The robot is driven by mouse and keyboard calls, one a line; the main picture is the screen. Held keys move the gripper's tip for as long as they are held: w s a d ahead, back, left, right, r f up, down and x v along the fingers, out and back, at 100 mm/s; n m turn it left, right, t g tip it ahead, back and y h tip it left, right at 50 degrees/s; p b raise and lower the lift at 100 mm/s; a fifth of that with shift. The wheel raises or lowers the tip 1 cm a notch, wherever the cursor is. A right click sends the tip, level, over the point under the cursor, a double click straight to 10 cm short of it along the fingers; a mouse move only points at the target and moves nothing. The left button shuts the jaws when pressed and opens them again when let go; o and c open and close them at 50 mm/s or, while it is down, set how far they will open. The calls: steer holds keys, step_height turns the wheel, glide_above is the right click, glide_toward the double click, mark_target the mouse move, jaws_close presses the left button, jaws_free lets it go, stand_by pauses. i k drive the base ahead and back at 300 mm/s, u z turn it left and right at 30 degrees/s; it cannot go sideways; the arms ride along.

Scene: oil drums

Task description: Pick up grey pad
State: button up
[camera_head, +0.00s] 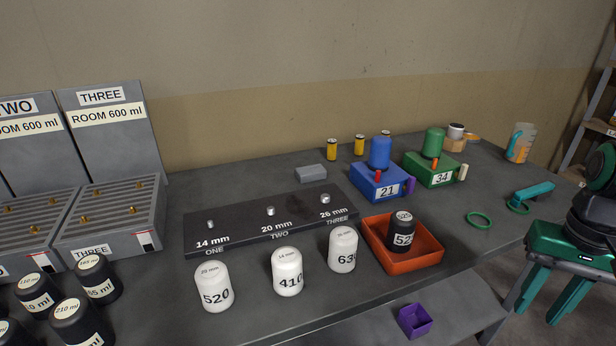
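The grey pad (311,174) is a small, flat grey block lying on the dark table, behind the black strip with the size labels and left of the blue box. Nothing covers it. My gripper (543,303) is at the right edge of the head view, in front of the table's front edge, far to the right of the pad. Its green fingers point down and stand apart, with nothing visible between them.
The black strip (270,222) with short pegs lies in front of the pad. Blue box (378,186), green box (434,171) and yellow cans (332,149) stand to the right. White drums (287,272) and an orange tray (418,263) are nearer. Table left of the pad is clear.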

mark_target(307, 175)
steer(key=u, duration=2.35)
steer(key=k, duration=1.55)
steer(key=z, duration=1.4)
steer(key=i, duration=1)
